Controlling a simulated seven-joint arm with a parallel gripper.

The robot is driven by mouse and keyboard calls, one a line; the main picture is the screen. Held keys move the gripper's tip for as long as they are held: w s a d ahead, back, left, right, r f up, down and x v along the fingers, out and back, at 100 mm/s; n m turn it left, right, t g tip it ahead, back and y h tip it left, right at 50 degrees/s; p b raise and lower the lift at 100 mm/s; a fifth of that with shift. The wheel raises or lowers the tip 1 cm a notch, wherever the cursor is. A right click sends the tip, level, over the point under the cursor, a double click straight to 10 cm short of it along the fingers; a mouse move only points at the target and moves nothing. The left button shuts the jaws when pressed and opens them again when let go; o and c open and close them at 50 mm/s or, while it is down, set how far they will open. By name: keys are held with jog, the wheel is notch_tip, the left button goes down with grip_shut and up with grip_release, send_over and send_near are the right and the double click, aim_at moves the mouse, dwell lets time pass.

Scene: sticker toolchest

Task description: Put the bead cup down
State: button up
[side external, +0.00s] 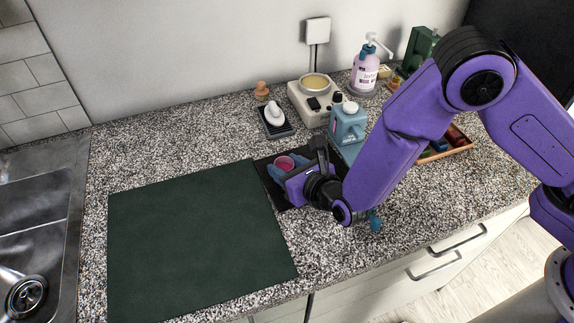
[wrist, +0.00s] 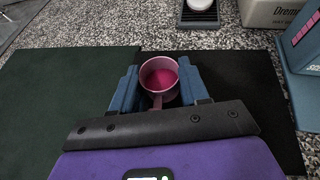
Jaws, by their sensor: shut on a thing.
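The bead cup (wrist: 148,70) is a small pink cup with bright magenta contents, upright in the wrist view. In the side external view, the cup (side external: 285,163) shows at my gripper, over the black mat (side external: 262,168). My gripper (wrist: 157,84) has its two blue fingers on either side of the cup and is shut on it. The cup's handle points back toward my wrist. The black mat also shows in the wrist view (wrist: 240,80). I cannot tell whether the cup's base touches the mat.
A dark green mat (side external: 195,240) lies clear to the left, beside the black mat. A teal bottle (side external: 348,125) stands close behind my gripper. A black tray with a white object (side external: 274,113), a hot plate (side external: 315,103) and a lilac pump bottle (side external: 365,72) stand farther back. A sink (side external: 40,220) is far left.

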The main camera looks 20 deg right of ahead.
jog(key=o, duration=1.1)
jog(key=shift+r, duration=0.2)
jog(key=v, duration=1.2)
jog(key=shift+f, duration=0.1)
jog(key=shift+d, duration=0.1)
